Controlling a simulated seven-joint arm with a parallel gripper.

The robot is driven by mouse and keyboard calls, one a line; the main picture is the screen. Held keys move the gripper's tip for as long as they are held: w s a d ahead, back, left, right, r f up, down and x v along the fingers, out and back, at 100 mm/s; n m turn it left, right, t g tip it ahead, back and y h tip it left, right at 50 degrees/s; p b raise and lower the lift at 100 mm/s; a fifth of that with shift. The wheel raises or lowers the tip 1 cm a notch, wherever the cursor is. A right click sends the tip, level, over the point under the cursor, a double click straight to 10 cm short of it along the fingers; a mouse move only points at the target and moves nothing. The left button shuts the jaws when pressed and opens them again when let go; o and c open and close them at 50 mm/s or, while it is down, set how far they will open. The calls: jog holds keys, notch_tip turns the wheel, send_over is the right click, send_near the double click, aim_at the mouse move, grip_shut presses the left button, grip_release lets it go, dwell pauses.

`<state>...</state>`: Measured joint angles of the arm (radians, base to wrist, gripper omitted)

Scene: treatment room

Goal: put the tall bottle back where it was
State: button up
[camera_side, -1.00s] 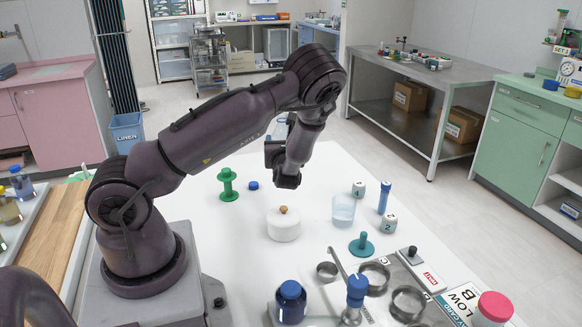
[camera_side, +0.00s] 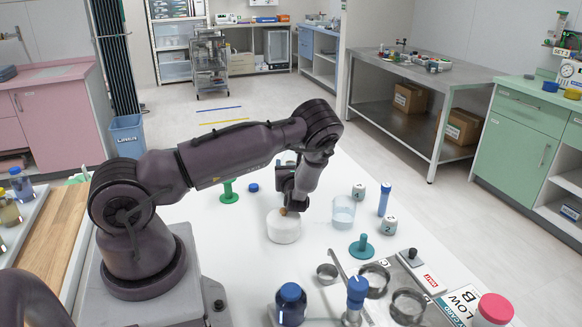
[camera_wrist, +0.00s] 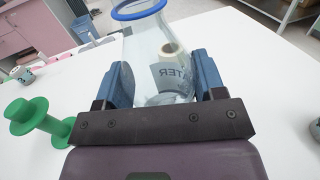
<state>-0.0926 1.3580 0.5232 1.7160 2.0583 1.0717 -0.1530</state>
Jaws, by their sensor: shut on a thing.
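A clear glass bottle (camera_wrist: 143,45) with a blue rim stands between the blue fingers in the wrist view. Its label reads WATER reversed, seen through the glass. My gripper (camera_wrist: 165,88) is shut on the bottle, with one finger on each side. In the side view my gripper (camera_side: 294,203) is low over the white table, just behind the white round pot with a brown knob (camera_side: 284,230). There the bottle is mostly hidden behind my wrist. Whether its base touches the table cannot be told.
A green spool (camera_side: 229,192) and a blue cap (camera_side: 253,188) lie left of my gripper. Blue-capped bottles (camera_side: 291,303) stand in front.

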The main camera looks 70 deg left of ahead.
jog(key=shift+f, duration=0.2)
jog(key=o, duration=1.1)
jog(key=shift+c, duration=0.2)
jog(key=shift+r, duration=0.15)
